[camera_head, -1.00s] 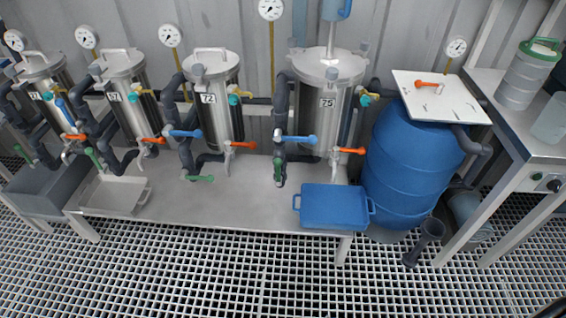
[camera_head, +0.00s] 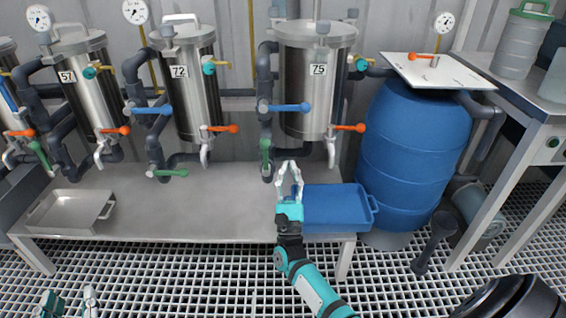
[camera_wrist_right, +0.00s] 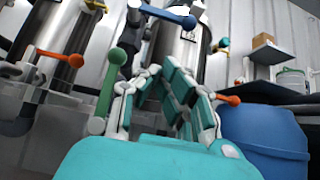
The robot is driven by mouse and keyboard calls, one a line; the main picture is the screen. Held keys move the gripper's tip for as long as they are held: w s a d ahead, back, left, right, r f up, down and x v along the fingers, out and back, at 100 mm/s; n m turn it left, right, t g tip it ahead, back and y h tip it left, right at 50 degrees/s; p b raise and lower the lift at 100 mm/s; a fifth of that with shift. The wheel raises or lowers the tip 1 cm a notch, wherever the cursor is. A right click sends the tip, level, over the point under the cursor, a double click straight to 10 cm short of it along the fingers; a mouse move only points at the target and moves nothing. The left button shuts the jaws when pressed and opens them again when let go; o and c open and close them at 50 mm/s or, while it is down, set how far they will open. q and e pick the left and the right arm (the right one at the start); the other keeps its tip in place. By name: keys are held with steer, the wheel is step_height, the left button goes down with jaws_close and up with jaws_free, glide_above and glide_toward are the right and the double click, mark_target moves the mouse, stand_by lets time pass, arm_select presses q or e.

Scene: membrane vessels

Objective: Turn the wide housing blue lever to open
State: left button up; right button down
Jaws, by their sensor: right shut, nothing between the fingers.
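The wide steel housing labelled 75 (camera_head: 315,85) stands at the back, right of the housing labelled 72. Its blue lever (camera_head: 290,107) sticks out sideways to the right from the dark pipe at its left; the lever also shows at the top of the right wrist view (camera_wrist_right: 168,14). My right gripper (camera_head: 289,167) is shut and empty, pointing up, below the blue lever and apart from it. In the wrist view its fingertips (camera_wrist_right: 165,70) close in front of the housing. My left gripper (camera_head: 69,298) is at the bottom left edge, partly cut off, fingers apart, far from the lever.
A green lever (camera_head: 265,156) hangs beside my right gripper, and an orange lever (camera_head: 348,127) lies right of the blue one. A blue tray (camera_head: 345,210) sits on the bench below. A blue barrel (camera_head: 415,150) stands at right. The bench middle (camera_head: 215,200) is clear.

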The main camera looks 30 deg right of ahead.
mark_target(285, 108)
arm_select(q)
steer(key=shift+a+f+g+y, duration=0.15)
steer(key=shift+f+g+y, duration=0.15)
steer(key=shift+f+g, duration=0.65)
arm_select(e)
steer(key=w+d+r, duration=0.3)
steer(key=w+r, duration=0.2)
steer(key=r, duration=0.5)
arm_select(q)
steer(key=shift+s+f+t, duration=0.1)
steer(key=shift+f+t, duration=0.05)
steer(key=shift+t, duration=0.2)
arm_select(e)
steer(key=shift+w+f, duration=0.1)
steer(key=shift+w, duration=0.05)
